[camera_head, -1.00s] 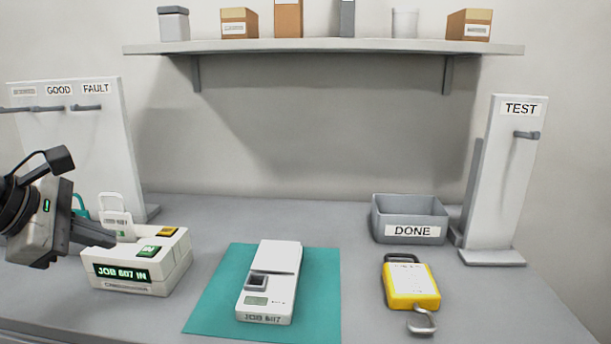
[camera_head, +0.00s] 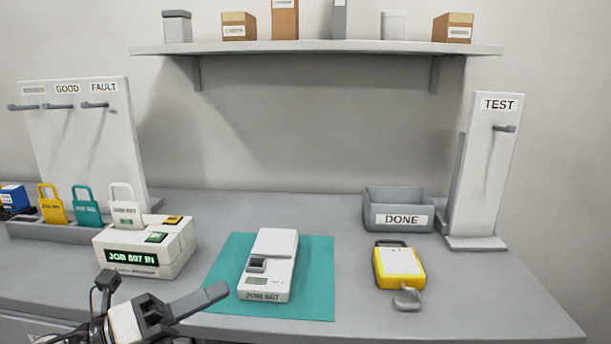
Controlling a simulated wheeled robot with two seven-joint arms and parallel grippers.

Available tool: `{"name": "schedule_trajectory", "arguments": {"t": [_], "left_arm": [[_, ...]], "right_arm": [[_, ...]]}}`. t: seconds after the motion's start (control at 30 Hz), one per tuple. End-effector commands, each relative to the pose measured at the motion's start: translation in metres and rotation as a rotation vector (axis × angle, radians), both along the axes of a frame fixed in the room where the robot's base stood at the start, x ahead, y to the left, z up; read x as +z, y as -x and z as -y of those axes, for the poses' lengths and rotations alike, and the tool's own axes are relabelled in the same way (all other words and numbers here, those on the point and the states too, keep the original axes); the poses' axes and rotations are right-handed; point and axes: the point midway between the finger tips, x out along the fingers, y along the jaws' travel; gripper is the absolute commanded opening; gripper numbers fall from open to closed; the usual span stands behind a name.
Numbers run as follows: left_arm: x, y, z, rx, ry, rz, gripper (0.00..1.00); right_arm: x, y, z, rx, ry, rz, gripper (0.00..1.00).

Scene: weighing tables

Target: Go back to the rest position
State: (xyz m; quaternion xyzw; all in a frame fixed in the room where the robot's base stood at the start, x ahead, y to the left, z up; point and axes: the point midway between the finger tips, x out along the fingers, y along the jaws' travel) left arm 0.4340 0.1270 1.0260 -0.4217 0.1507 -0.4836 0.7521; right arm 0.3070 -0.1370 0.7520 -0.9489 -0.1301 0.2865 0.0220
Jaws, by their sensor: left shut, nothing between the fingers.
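My left gripper (camera_head: 212,299) is at the bottom left of the head view, low at the front edge of the table. Its fingers are shut and hold nothing. It is in front of the white box (camera_head: 176,258) reading "JOB 607 IN" and apart from it. My right gripper is not in view.
A white device (camera_head: 268,268) lies on a teal mat (camera_head: 318,290). A yellow device (camera_head: 399,267) lies to the right, with a grey DONE bin (camera_head: 398,193) behind it. Several tags stand in a grey rack (camera_head: 50,231). The TEST stand (camera_head: 481,180) has an empty hook.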

Motion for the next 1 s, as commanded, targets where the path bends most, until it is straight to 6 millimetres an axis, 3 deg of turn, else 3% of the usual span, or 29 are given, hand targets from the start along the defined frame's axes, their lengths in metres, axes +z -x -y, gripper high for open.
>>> {"name": "schedule_trajectory", "arguments": {"t": [0.07,0.2,0.3,0.43,0.5,0.63,1.0], "left_arm": [[-0.032,-0.001,-0.006,0.119,0.387,-0.345,0.0],[-0.128,0.012,-0.032,0.388,0.966,-0.957,0.0],[-0.192,0.041,-0.036,0.548,1.232,-1.282,0.0],[-0.252,0.086,-0.028,0.71,1.461,-1.591,0.0],[-0.271,0.106,-0.022,0.77,1.54,-1.703,0.0],[-0.288,0.128,-0.014,0.832,1.617,-1.817,0.0],[-0.291,0.131,-0.013,0.842,1.63,-1.837,0.0]], "right_arm": [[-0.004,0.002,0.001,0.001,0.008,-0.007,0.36],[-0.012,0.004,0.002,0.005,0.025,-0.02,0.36],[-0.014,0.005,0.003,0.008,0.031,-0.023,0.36],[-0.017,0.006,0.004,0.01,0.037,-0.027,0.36],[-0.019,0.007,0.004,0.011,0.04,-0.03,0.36],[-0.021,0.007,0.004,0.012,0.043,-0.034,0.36],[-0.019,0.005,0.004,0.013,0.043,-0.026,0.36]]}}
